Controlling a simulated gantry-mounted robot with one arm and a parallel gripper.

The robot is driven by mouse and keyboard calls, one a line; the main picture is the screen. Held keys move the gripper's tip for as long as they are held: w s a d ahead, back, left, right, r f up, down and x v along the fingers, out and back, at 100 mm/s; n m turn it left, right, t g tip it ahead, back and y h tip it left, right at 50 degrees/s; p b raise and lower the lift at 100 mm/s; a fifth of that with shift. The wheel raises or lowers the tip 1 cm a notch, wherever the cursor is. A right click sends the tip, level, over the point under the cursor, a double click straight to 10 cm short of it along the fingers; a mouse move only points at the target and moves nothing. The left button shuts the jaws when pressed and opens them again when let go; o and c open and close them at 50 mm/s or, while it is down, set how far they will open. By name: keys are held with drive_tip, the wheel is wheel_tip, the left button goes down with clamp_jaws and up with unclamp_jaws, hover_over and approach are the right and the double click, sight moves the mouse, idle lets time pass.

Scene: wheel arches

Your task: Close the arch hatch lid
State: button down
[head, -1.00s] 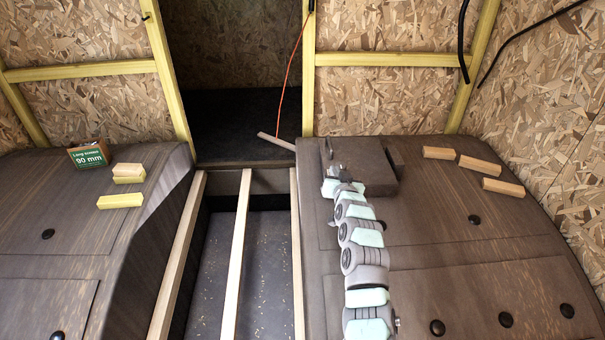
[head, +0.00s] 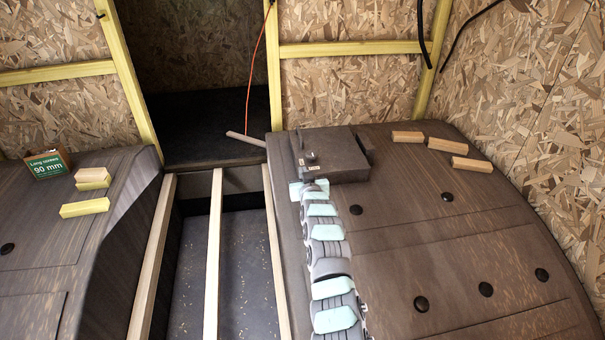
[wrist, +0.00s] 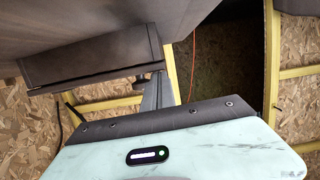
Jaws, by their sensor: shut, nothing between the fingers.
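The arch hatch lid (head: 335,145) is a dark brown square panel near the back of the right-hand wheel arch. It looks raised above the arch top, with a dark gap along its right side. How far it stands open I cannot tell. My gripper (head: 309,158) is shut and empty, at the lid's front left part in the head view; whether it touches the lid is unclear. In the wrist view a dark box-like panel (wrist: 90,55), likely the lid, fills the upper left, with a small knob-like part beside it.
Wood blocks (head: 458,163) lie right of the lid, and several black round caps (head: 421,304) dot the arch. A screw box (head: 47,163) and more blocks (head: 85,208) lie on the left arch. Light battens (head: 213,255) span the floor well. An orange cord (head: 255,70) hangs behind.

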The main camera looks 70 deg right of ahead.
drive_tip(key=shift+a+f, duration=0.1)
drive_tip(key=shift+f, duration=0.4)
wheel_tip(320, 180, up, 5)
drive_tip(key=p, duration=0.3)
drive_tip(key=p+v, duration=0.2)
drive_tip(key=v, duration=0.8)
drive_tip(key=shift+p, duration=0.35)
drive_tip(key=shift+s, duration=0.1)
